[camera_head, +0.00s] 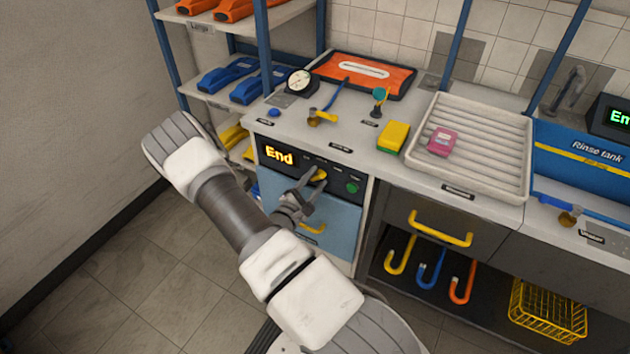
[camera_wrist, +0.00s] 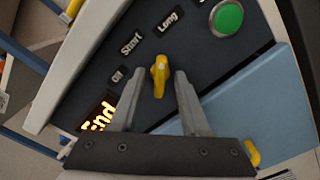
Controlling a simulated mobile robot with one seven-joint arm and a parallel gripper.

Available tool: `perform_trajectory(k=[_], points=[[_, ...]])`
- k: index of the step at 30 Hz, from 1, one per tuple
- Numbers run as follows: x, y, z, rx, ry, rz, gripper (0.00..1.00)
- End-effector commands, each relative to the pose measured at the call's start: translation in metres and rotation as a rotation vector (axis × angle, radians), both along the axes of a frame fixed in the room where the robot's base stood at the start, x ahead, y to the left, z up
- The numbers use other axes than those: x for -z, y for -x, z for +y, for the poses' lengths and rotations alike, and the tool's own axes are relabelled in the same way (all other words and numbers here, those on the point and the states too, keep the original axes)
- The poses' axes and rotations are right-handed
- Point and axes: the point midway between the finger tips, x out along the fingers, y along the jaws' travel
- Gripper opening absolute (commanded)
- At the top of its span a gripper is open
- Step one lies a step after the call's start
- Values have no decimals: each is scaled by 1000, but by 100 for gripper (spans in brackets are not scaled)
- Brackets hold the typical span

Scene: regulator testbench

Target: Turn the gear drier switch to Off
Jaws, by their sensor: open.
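The drier switch is a yellow knob (camera_head: 319,174) on the dark control panel of the blue-fronted drier unit. In the wrist view the knob (camera_wrist: 159,76) sits below the labels Off (camera_wrist: 118,76), Short (camera_wrist: 131,43) and Long (camera_wrist: 169,20). Its long axis runs nearly upright in that view, with its upper end roughly towards Long. My gripper (camera_head: 308,184) is at the panel. In the wrist view its open fingers (camera_wrist: 158,84) stand one on each side of the knob, with gaps visible. I cannot tell how far the tips are from the panel.
A lit display (camera_head: 279,155) reads "End", left of the knob. A green button (camera_head: 351,187) is to its right. A yellow handle (camera_head: 312,228) sticks out from the blue drier door (camera_head: 340,222) below. A gauge, sponge and white tray (camera_head: 485,188) lie on the counter above.

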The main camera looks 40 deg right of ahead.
Motion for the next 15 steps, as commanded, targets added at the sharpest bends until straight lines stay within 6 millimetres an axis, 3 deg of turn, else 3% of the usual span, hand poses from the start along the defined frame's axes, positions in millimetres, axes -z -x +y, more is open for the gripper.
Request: perform_trajectory(k=[5, 12, 15], points=[[0, 0, 0, 0, 0, 0, 46], [0, 0, 0, 0, 0, 0, 3], [0, 0, 1, 0, 0, 0, 0]])
